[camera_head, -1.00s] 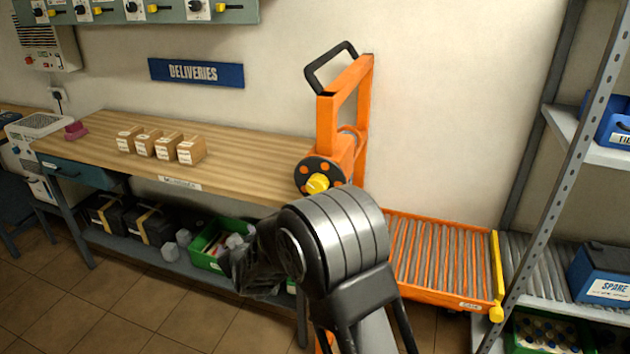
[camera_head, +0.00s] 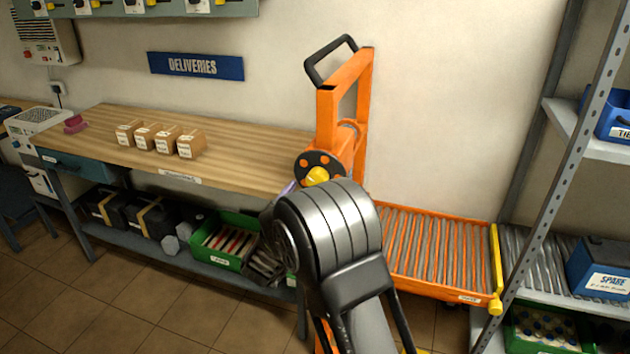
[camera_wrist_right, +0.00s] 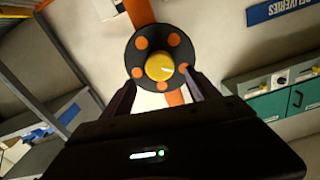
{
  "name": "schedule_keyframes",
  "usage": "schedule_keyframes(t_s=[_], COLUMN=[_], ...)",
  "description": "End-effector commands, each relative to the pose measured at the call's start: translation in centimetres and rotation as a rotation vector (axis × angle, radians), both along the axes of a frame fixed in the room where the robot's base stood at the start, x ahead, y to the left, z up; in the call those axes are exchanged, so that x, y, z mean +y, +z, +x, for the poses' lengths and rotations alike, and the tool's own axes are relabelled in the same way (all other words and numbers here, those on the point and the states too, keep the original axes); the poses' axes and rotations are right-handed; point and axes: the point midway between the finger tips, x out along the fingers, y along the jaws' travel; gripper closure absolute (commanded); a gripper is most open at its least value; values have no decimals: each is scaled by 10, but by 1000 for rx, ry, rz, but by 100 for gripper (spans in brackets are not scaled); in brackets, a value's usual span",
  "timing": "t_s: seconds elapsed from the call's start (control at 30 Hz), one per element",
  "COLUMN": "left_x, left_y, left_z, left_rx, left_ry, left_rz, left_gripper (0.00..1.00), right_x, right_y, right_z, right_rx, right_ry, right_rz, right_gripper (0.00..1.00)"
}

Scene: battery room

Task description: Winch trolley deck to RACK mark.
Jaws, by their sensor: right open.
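The orange winch trolley (camera_head: 328,110) stands against the wall at the right end of the bench, with a black handle on top. Its roller deck (camera_head: 430,250) sits low, level with the rack's lower roller shelf. The winch is a black disc with orange spots and a yellow knob (camera_head: 317,175); the knob also shows in the right wrist view (camera_wrist_right: 159,67). My right gripper (camera_wrist_right: 160,85) is open, its two fingers on either side of the knob's lower part, apart from it as far as I can tell. In the head view my right arm hides its fingers. My left gripper is out of view.
A wooden bench (camera_head: 230,160) with several small boxes (camera_head: 160,138) is at left. Under it stands a green crate (camera_head: 221,262). The rack at right holds a blue SPARE battery (camera_head: 603,270). A yellow bar (camera_head: 496,262) stands at the deck's right end.

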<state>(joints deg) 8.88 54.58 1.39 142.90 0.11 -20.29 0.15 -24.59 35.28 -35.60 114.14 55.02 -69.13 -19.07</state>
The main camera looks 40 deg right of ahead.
Motion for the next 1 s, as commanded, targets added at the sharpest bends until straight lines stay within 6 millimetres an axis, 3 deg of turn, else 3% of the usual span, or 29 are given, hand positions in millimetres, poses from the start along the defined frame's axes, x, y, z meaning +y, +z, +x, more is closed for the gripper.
schedule_keyframes(t_s=[0.33,0.73,1.0], left_x=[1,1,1], left_y=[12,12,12], left_z=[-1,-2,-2], left_rx=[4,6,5], left_ry=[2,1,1], left_rz=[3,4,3], left_gripper=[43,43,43], right_x=[-43,-50,-50], right_y=[1,0,0], right_z=[29,35,35], right_rx=[1,1,1], right_ry=[0,2,2], right_rz=[-3,-1,-1], right_gripper=[30,30,52])
